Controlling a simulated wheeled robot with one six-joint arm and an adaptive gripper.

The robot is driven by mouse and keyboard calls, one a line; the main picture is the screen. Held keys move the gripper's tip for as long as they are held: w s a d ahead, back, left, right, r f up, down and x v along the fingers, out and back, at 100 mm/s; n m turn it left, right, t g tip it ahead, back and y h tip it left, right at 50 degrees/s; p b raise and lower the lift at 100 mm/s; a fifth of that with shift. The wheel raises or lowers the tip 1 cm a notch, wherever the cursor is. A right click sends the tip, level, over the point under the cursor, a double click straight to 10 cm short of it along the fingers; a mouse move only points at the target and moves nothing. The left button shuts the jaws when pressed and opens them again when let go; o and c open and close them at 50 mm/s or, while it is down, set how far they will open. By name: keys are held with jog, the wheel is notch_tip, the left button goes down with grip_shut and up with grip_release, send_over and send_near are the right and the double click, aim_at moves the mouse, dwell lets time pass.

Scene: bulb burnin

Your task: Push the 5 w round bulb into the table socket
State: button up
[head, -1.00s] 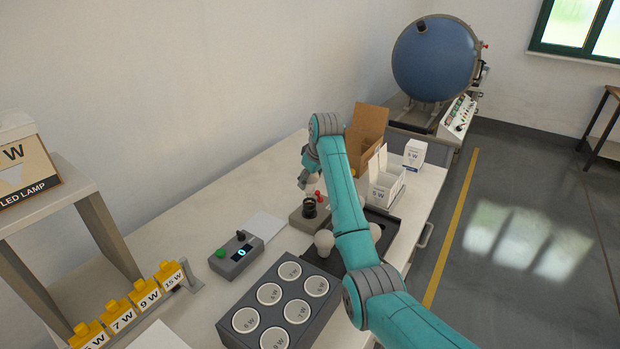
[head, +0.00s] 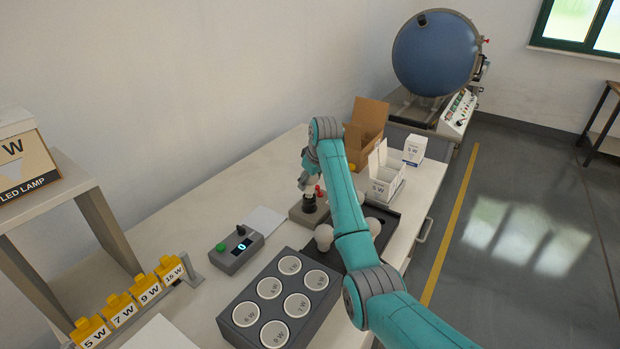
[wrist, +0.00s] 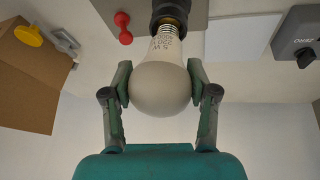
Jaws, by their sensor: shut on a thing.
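The 5 W round bulb (wrist: 160,85) is between the fingers of my gripper (wrist: 162,90) in the wrist view, and the gripper is shut on it. Its threaded metal base points into the dark mouth of the table socket (wrist: 171,12). Some thread still shows outside the socket rim. In the head view my gripper (head: 306,182) is directly above the socket (head: 309,204), which stands on a grey base with a red lever (head: 318,191). My arm partly hides the area to the right.
A control box (head: 237,249) with a green button and lit display stands left of the socket. A grey holder (head: 277,303) with several labelled cups is in front. Other round bulbs (head: 324,236) stand in a black tray (head: 388,232). Cartons (head: 367,133) are behind.

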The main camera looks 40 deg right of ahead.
jog(key=shift+f, duration=0.7)
jog(key=o, duration=1.2)
jog(key=v, duration=1.2)
jog(key=shift+w, duration=0.1)
